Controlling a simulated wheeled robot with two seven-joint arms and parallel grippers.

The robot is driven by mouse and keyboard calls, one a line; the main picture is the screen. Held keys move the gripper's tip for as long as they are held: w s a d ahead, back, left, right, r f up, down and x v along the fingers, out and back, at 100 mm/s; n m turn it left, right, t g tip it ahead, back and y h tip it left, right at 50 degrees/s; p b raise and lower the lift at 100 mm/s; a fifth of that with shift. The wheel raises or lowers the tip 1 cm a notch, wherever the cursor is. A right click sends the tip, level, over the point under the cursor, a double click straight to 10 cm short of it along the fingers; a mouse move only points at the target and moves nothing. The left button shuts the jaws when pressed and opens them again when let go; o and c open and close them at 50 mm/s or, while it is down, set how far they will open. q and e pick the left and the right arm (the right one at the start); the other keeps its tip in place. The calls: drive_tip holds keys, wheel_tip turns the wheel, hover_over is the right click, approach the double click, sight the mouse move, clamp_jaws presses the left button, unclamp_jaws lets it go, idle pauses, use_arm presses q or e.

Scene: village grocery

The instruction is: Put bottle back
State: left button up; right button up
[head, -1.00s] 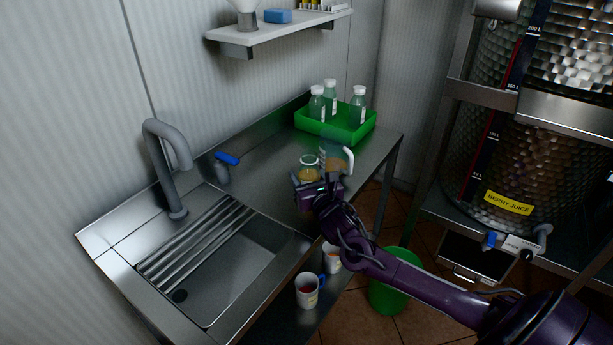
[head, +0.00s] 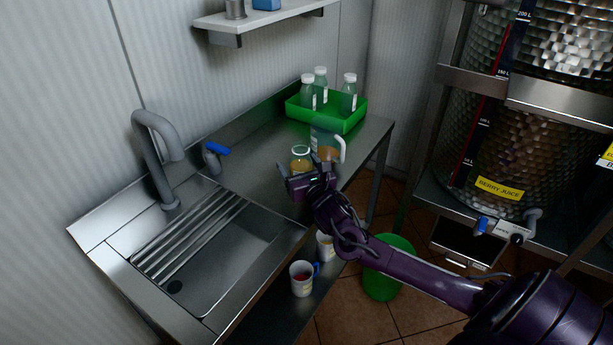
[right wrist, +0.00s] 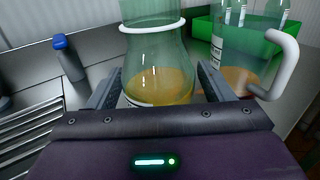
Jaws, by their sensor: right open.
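A glass bottle (head: 300,157) with yellow-orange liquid stands upright on the steel counter by the right gripper. In the right wrist view the bottle (right wrist: 158,75) is between the two fingers, with a white ring around its neck. My right gripper (head: 301,180) is open around it; the fingertips are partly hidden behind it. A green crate (head: 326,118) at the counter's far end holds several bottles (head: 348,95) with white caps. The left gripper is not in view.
A clear jug (head: 328,146) with a white handle and some amber liquid stands close to the right of the bottle. The sink (head: 215,262) and tap (head: 160,150) are at left. Cups (head: 302,279) stand on a lower shelf. A green bin (head: 384,272) is on the floor.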

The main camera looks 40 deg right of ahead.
drive_tip(key=s, duration=0.3)
drive_tip(key=s+a, duration=0.1)
drive_tip(key=s, duration=0.3)
drive_tip(key=s+a, duration=0.1)
drive_tip(key=s, duration=0.3)
drive_tip(key=shift+s+a+b, duration=0.1)
drive_tip(key=shift+s+b, duration=0.1)
drive_tip(key=shift+b, duration=0.2)
drive_tip(key=shift+f, duration=0.1)
